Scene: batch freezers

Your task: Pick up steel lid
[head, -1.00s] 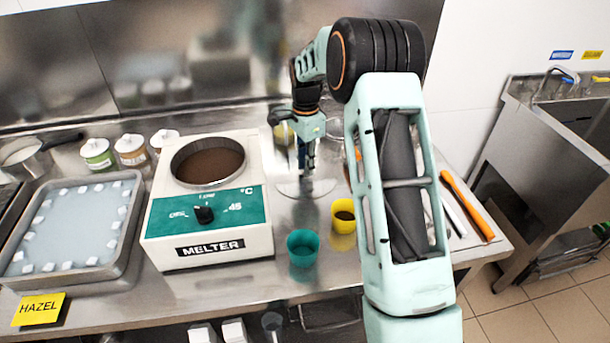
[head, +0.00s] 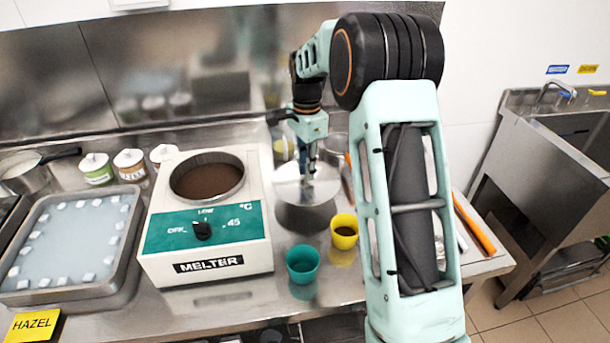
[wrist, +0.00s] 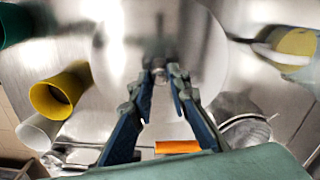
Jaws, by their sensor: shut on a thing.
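The steel lid (head: 287,188) is a shiny round disc to the right of the melter in the head view. It is held above the steel counter, with a dark shadow or reflection below it. My gripper (head: 308,172) is above the lid's middle, pointing down. In the wrist view my gripper's fingers (wrist: 160,76) close on a small knob at the middle of the lid (wrist: 204,48). The knob is mostly hidden between the fingertips.
The melter (head: 160,260), with dark contents, stands left of the lid. A teal cup (head: 302,264) and a yellow cup (head: 344,231) stand in front of it. A tray (head: 125,262) is at the left. An orange-handled tool (head: 474,226) lies at the right.

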